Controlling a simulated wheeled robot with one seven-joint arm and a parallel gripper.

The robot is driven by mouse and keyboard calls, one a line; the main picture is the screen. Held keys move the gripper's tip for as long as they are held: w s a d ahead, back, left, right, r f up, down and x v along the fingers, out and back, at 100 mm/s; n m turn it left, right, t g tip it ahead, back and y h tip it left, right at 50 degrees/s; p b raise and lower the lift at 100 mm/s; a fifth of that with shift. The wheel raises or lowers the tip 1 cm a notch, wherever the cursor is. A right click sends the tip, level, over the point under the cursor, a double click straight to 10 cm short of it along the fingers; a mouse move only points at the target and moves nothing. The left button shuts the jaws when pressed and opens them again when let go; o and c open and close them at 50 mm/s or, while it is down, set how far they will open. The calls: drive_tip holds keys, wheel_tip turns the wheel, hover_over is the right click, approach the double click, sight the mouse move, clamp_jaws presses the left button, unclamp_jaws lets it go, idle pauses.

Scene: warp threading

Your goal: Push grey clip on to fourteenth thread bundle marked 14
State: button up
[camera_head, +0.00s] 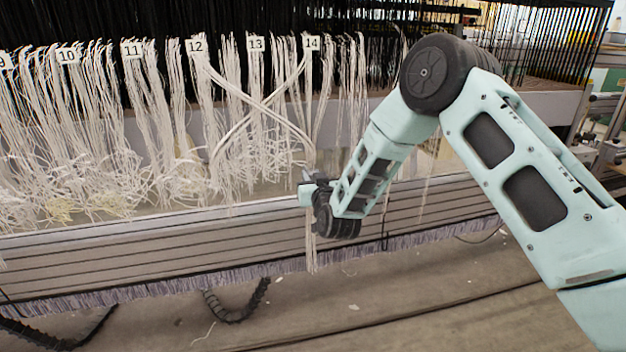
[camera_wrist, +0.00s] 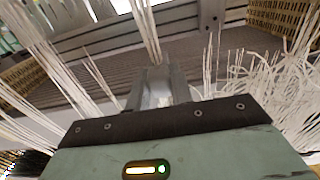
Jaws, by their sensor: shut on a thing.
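The label 14 (camera_head: 311,43) hangs at the top of the fourteenth thread bundle (camera_head: 306,75). Below the label, pale strands run straight down and others slant down to the left. My gripper (camera_head: 308,190) is low in front of the threads, below label 14, at the beam's top edge. In the wrist view my gripper (camera_wrist: 153,88) is shut on a small pale grey piece that looks like the grey clip (camera_wrist: 156,98). A thread bundle (camera_wrist: 147,30) runs out past the fingertips. In the head view, strands hang below the gripper. Exactly how clip and threads meet is hidden.
Labels 12 (camera_head: 196,46) and 13 (camera_head: 256,44) mark bundles to the left. A strand from 12 crosses one from 14. A ribbed beam (camera_head: 150,255) runs along below the threads. Loose threads (camera_wrist: 270,85) surround the gripper. The floor in front is mostly clear.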

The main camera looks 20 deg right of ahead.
drive_tip(key=shift+w, duration=0.4)
idle(0.6)
drive_tip(key=o, duration=1.3)
drive_tip(key=shift+s, duration=0.1)
drive_tip(key=shift+s, duration=4.45)
drive_tip(key=shift+a, duration=0.1)
